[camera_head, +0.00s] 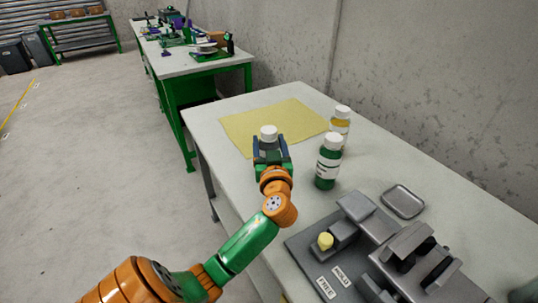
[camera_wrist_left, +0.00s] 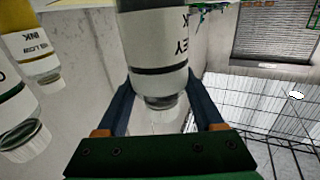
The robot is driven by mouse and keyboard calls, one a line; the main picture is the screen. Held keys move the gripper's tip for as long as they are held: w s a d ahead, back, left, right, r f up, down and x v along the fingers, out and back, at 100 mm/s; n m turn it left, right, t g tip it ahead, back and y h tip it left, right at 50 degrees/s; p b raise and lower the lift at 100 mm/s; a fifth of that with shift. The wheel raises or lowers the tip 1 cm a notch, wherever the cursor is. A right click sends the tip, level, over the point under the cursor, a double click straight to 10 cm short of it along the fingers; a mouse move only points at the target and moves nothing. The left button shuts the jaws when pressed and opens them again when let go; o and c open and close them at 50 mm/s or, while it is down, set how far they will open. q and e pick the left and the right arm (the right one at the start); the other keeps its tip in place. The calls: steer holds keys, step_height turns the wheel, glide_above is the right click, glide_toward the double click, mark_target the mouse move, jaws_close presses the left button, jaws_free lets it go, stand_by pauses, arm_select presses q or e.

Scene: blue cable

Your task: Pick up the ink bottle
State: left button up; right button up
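My left gripper (camera_head: 270,147) has its fingers on both sides of a grey ink bottle with a white cap (camera_head: 268,132). In the left wrist view the bottle (camera_wrist_left: 158,55) appears upside down between the blue-grey fingers (camera_wrist_left: 160,85), with part of a label reading "EY". No gap shows between fingers and bottle. I cannot tell whether its base touches the table. A green ink bottle (camera_head: 328,165) stands to the right. A yellow ink bottle (camera_head: 340,122) stands behind that one. Both also show at the left of the wrist view. My right gripper is out of view.
A yellow mat (camera_head: 240,122) lies on the white table (camera_head: 380,150), behind my gripper. A grey fixture (camera_head: 350,235) with a yellow piece (camera_head: 325,241) and a small metal tray (camera_head: 403,201) are at the front right. A green-legged bench (camera_head: 205,72) stands behind.

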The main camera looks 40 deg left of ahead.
arm_select(q)
jaws_close()
steer(key=shift+r, duration=0.15)
